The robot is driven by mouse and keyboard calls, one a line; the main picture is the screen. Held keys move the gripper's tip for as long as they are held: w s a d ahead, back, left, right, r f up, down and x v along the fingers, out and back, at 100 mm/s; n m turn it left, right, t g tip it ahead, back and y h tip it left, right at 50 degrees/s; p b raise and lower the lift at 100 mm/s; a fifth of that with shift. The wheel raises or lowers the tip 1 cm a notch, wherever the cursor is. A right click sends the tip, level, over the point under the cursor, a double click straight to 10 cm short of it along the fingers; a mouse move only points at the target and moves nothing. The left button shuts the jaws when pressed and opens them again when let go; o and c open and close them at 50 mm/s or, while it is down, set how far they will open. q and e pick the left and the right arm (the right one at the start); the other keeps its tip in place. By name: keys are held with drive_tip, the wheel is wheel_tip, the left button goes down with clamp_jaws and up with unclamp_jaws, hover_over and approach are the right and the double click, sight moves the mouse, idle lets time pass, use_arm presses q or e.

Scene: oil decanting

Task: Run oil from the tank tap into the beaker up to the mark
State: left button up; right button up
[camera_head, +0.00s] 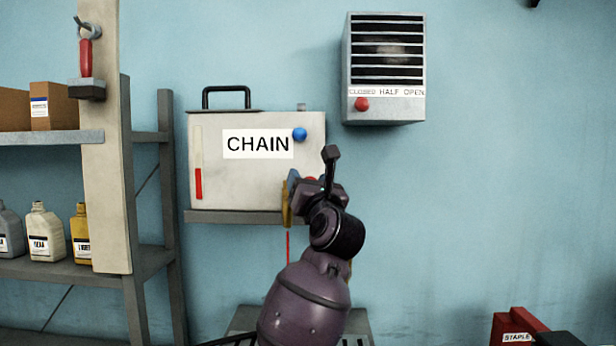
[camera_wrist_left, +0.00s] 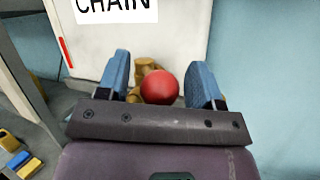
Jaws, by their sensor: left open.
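The white oil tank (camera_head: 255,180) is labelled CHAIN and stands on a wall shelf. A red level strip (camera_head: 198,184) is low on its left side, and a blue knob (camera_head: 300,134) is at its upper right. The brass tap (camera_head: 286,204) has a red ball handle, clear in the left wrist view (camera_wrist_left: 160,87). My left gripper (camera_head: 307,184) is open, with its blue fingers either side of the red ball. A thin red stream (camera_head: 288,249) runs straight down below the tap. No beaker shows; my left arm covers the area below. My right gripper is not in view.
A grey stand (camera_head: 244,319) is below the tank, partly behind my arm. Shelving with bottles (camera_head: 45,235) and boxes (camera_head: 52,105) stands at left. A vent (camera_head: 384,70) with a red knob is upper right. A red STAPLE box (camera_head: 514,328) is lower right.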

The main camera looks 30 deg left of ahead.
use_arm(q)
drive_tip(key=shift+w+a+r, duration=0.15)
drive_tip(key=shift+w+a, duration=0.1)
clamp_jaws()
idle(0.3)
